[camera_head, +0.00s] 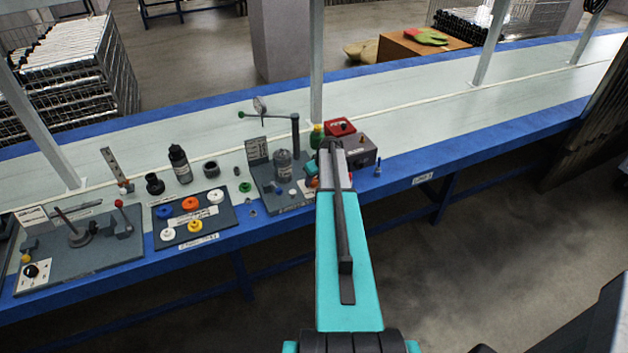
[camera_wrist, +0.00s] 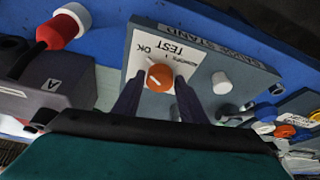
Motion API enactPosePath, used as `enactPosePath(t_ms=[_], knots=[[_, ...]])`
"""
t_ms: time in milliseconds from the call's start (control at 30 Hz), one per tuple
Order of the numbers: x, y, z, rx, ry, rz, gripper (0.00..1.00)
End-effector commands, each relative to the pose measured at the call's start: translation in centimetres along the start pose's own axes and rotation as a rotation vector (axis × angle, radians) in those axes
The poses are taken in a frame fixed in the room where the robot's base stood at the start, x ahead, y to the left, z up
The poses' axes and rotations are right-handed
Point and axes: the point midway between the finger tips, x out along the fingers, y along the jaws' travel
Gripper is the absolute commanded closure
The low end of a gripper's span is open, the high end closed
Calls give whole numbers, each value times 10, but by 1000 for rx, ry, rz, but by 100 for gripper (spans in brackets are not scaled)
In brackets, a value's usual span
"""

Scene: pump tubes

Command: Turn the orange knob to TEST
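The orange knob (camera_wrist: 159,77) is on the white label plate (camera_wrist: 160,50) of the grey gauge stand (camera_wrist: 205,45), in the wrist view. The plate reads OK and TEST beside the knob. A small pale mark shows on the knob, but I cannot tell which word it points to. My gripper (camera_wrist: 158,82) is open, with one dark finger on each side of the knob and a small gap visible. I cannot tell how deep the fingertips reach. In the head view my arm hides the knob and fingertips; the stand (camera_head: 258,150) shows left of the arm.
A white round knob (camera_wrist: 222,83) is on the same stand. A dark box (camera_head: 358,150) and a red tray (camera_head: 341,127) are just right of my arm. A plate with several coloured caps (camera_head: 210,231) and another fixture (camera_head: 85,262) lie left. The bench at right is mostly clear.

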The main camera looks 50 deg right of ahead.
Motion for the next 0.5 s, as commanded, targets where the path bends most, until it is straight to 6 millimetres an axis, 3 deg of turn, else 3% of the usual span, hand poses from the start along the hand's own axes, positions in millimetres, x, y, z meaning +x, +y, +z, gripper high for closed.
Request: enactPosePath(t_ms=[33, 167, 500], knots=[[0, 0, 0, 0, 0, 0, 71], [0, 0, 0, 0, 0, 0, 90], [0, -1, 0, 22, 0, 9, 90]])
